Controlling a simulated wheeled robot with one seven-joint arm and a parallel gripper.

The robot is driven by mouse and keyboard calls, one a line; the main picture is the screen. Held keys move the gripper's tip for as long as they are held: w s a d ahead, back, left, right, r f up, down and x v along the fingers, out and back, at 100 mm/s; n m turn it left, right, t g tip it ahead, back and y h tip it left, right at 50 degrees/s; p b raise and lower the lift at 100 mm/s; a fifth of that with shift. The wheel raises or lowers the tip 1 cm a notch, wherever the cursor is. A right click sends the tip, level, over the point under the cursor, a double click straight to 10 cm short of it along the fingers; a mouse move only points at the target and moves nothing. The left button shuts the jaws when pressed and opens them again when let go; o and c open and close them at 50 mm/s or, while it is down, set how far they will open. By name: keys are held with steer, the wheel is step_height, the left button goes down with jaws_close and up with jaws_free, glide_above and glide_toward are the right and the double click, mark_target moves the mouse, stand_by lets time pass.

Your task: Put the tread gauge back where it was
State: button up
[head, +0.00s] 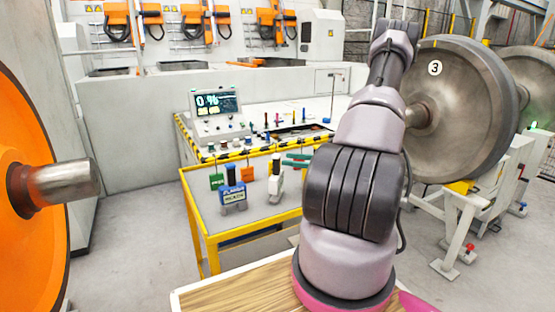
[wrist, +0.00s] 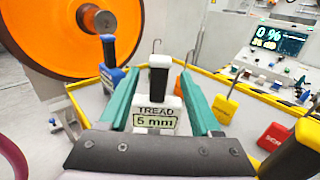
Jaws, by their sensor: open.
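The tread gauge (wrist: 154,119), a pale block with a black handle and a label reading "TREAD 5 mm", stands upright in the wrist view. In the head view it stands on the yellow-framed trolley (head: 262,212), right of the blue gauge. My gripper (wrist: 159,78) is open, with one teal finger on each side of the tread gauge in the wrist view. In the head view the teal fingers (head: 297,160) reach in from the right near its handle. I cannot tell whether they touch it.
The blue gauge (head: 233,196) stands close on the left. Green (head: 216,181) and orange (head: 250,173) tagged items are behind. In the wrist view a yellow tag (wrist: 225,106) and a red tag (wrist: 272,136) are on the right. An orange wheel (head: 30,215) and a steel wheelset (head: 465,110) flank the trolley.

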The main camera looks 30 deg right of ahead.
steer(key=s+a+r+n+g+h, duration=0.1)
steer(key=s+a+r+n+g, duration=0.3)
steer(key=a+r+n+g, duration=0.25)
steer(key=s+a+r+n+g+h, duration=0.2)
steer(key=s+a+r+n+g, duration=0.2)
steer(key=a+r+n, duration=0.4)
steer(key=s+a+r+n+t+h, duration=0.2)
steer(key=s+r+n+h, duration=0.2)
steer(key=s+r, duration=0.2)
steer(key=s+a+r+n+t+h, duration=0.3)
steer(key=s+r, duration=0.4)
steer(key=r, duration=0.3)
steer(key=shift+s+r+n+h, duration=0.15)
steer(key=shift+s+n+h, duration=0.15)
steer(key=shift+n+h, duration=0.2)
steer(key=shift+a+t, duration=0.1)
steer(key=shift+t, duration=0.15)
